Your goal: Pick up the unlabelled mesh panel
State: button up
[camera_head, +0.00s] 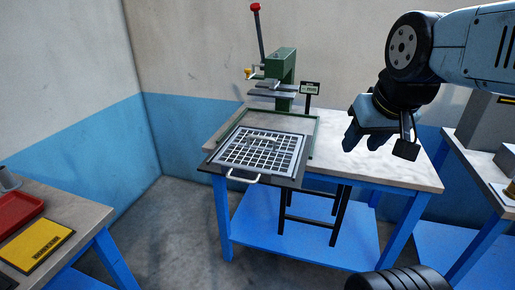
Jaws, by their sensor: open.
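A mesh panel (283,157) with a pale grid and light frame lies flat on a dark tray with a front handle (243,178), at the front left of the middle table. I see no label on it, though the view is small. My gripper (380,138) hangs above the right part of that table, to the right of the panel and apart from it. It is open and I see nothing in it. Its fingers point downward and the gap between them is only partly visible.
A green press (281,68) with a red-knobbed lever stands behind the panel, with a small sign (310,88) beside it. The table's right part (400,176) is clear. A left table holds a red tray (15,212) and a yellow panel (36,243). A grey box (487,122) stands at right.

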aim_at(217, 161)
jog(key=u, duration=0.05)
jog(key=i, duration=0.9)
jog(key=z, duration=0.1)
